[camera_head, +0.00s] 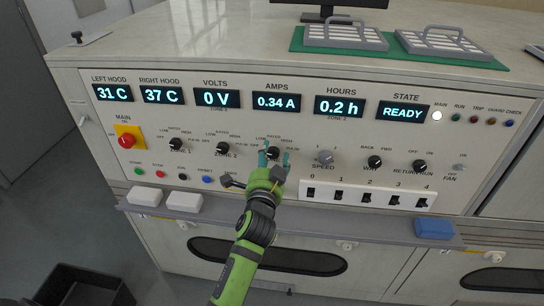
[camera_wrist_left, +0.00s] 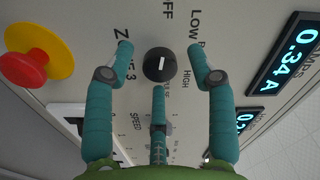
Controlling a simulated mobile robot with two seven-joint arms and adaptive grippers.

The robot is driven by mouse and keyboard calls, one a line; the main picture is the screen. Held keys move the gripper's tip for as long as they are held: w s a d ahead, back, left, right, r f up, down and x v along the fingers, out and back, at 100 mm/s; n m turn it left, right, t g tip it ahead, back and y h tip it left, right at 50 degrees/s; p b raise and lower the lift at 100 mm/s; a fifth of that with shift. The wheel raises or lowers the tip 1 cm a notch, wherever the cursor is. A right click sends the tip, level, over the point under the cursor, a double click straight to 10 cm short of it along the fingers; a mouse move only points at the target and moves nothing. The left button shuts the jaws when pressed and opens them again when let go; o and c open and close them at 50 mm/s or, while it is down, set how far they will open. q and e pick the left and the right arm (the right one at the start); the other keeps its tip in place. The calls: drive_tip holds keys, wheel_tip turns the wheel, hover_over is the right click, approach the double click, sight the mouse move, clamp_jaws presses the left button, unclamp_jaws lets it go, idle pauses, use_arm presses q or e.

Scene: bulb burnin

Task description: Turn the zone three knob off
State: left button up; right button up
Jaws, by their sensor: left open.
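The zone three knob (camera_wrist_left: 159,64) is round and black with a short white line on its face. In the left wrist view the line runs up and down, along the OFF-to-PULSE direction; which end is the pointer I cannot tell. My left gripper (camera_head: 273,160) is open in front of this knob in the head view, its teal fingers partly covering it. In the left wrist view the gripper (camera_wrist_left: 159,62) has its fingers spread around the knob with gaps visible at the sides. The ZONE 3 label lies left of the knob there, OFF above it. My right gripper is out of view.
Zone knobs one (camera_head: 177,145) and two (camera_head: 222,149) are to the left, the speed knob (camera_head: 325,157) to the right. A white switch strip (camera_head: 368,196) sits lower right. The red main switch (camera_head: 127,140) is far left. A narrow ledge (camera_head: 320,232) runs below.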

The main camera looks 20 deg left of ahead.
use_arm(q)
drive_tip(key=v, duration=0.7)
drive_tip(key=d+f+g+h, duration=0.1)
drive_tip(key=f, duration=0.4)
drive_tip(key=d+f+g+h, duration=0.1)
drive_tip(key=f, duration=0.5)
drive_tip(key=s+d+f+g+h, duration=0.1)
drive_tip(key=f, duration=0.4)
drive_tip(key=shift+d+f+p, duration=0.25)
drive_tip(key=shift+d+p, duration=0.05)
drive_tip(key=shift+d, duration=0.05)
drive_tip(key=s+f+n+g+h+p, duration=0.15)
drive_tip(key=s+f+g, duration=0.25)
drive_tip(key=s+f, duration=0.9)
drive_tip(key=s+f+n+g+h+b, duration=0.1)
drive_tip(key=s+f+n+g, duration=0.3)
drive_tip(key=s+f, duration=0.95)
drive_tip(key=s+a+f+n+g, duration=0.1)
drive_tip(key=s+a+f+g, duration=0.1)
drive_tip(key=s+f, duration=0.3)
drive_tip(key=s+a+f+n+g+y+p, duration=0.1)
drive_tip(key=s+a+f+g, duration=0.2)
drive_tip(key=s, duration=1)
wheel_tip(320, 180, down, 3)
drive_tip(key=shift+a+r, duration=0.1)
drive_tip(key=shift+a, duration=0.15)
